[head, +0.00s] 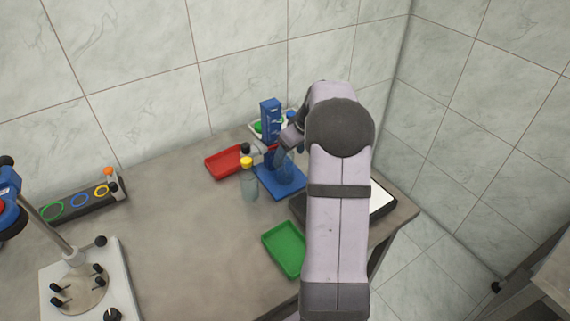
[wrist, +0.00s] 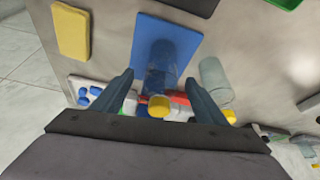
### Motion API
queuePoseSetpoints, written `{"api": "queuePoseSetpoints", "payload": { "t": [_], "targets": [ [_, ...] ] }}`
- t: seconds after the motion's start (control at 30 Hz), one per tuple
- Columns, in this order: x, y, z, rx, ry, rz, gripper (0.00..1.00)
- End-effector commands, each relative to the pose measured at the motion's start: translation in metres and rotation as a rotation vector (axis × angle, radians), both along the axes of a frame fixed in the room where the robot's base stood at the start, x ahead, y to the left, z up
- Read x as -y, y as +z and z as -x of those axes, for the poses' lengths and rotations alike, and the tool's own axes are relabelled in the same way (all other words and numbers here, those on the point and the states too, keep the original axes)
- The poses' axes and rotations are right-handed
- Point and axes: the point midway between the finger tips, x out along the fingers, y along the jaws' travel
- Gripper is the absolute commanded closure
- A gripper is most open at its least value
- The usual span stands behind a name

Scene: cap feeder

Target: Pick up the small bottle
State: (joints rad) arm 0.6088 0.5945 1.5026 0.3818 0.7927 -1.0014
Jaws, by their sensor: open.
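A clear bottle (wrist: 162,65) stands on the blue mat (wrist: 195,40) in the wrist view, tinted blue by it, with a yellow cap (wrist: 158,106). It lies between the two spread fingers of my gripper (wrist: 158,78), with gaps visible on both sides. In the head view the bottle (head: 285,172) stands on the mat (head: 283,193), its top hidden by my gripper (head: 280,153). A second clear bottle (head: 249,187) with a yellow cap stands left of the mat; it also shows right of my gripper in the wrist view (wrist: 214,80).
A blue feeder column (head: 270,118) rises behind the mat. A red tray (head: 223,163) is to its left, a green tray (head: 285,250) in front. A yellow object (wrist: 70,30) lies left of the mat in the wrist view.

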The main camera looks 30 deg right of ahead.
Motion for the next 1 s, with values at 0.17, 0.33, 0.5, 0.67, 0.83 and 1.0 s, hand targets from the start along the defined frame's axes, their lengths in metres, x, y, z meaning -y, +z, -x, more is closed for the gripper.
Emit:
{"api": "queuePoseSetpoints", "payload": {
  "t": [0.17,0.33,0.5,0.67,0.83,1.0],
  "targets": [
    [-0.001,-0.004,-0.002,0.001,0.000,0.001,0.33],
    [-0.003,-0.014,-0.005,-0.002,0.001,-0.002,0.33],
    [-0.006,-0.034,-0.013,-0.003,0.001,-0.002,0.33],
    [-0.006,-0.048,-0.019,-0.001,0.001,0.001,0.33],
    [-0.006,-0.053,-0.020,0.000,0.001,0.001,0.33],
    [-0.006,-0.052,-0.020,0.000,0.001,0.001,0.41]
  ]
}}
